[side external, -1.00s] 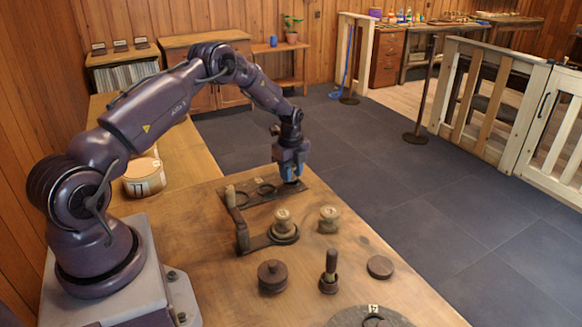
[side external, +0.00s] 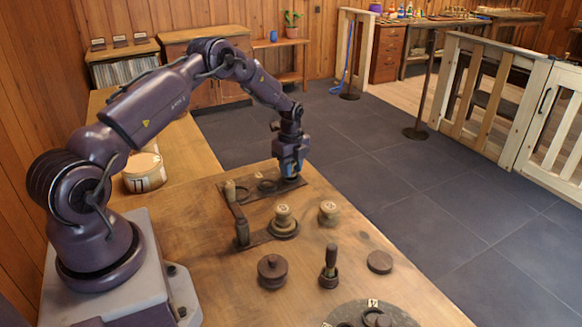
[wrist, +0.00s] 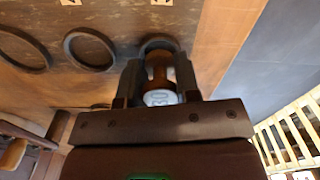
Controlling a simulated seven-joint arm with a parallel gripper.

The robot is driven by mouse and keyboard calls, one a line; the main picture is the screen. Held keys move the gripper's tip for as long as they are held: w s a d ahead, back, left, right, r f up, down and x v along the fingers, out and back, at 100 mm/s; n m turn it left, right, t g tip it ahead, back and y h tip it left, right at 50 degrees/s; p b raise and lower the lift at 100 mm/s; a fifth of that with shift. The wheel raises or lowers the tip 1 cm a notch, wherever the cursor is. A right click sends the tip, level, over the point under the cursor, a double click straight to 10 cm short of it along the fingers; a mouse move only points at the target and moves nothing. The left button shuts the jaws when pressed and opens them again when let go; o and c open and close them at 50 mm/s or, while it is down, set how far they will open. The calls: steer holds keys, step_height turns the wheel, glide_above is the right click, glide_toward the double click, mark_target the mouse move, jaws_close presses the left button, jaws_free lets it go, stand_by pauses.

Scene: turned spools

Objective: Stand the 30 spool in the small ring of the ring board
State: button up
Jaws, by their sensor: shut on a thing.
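My gripper (wrist: 158,85) is shut on the 30 spool (wrist: 160,98), a brown spool with a pale numbered end facing the wrist camera. In the wrist view the spool's far end is at the small ring (wrist: 158,41), the rightmost of three dark rings on the ring board (wrist: 115,15). I cannot tell whether it is down inside the ring. In the side view my gripper (side external: 290,176) is low over the right end of the ring board (side external: 240,198), and the spool is hidden by the fingers.
Nearer stand a dark lidded piece (side external: 271,272), an upright peg (side external: 330,268), a disc (side external: 380,262) and a round plate (side external: 340,322). A floor drop lies beyond the table's right edge.

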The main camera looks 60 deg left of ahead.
steer(key=shift+f, duration=0.5)
stand_by(1.6)
steer(key=o, duration=1)
steer(key=shift+c, duration=0.2)
steer(key=shift+r, duration=0.1)
steer(key=shift+r, duration=4.15)
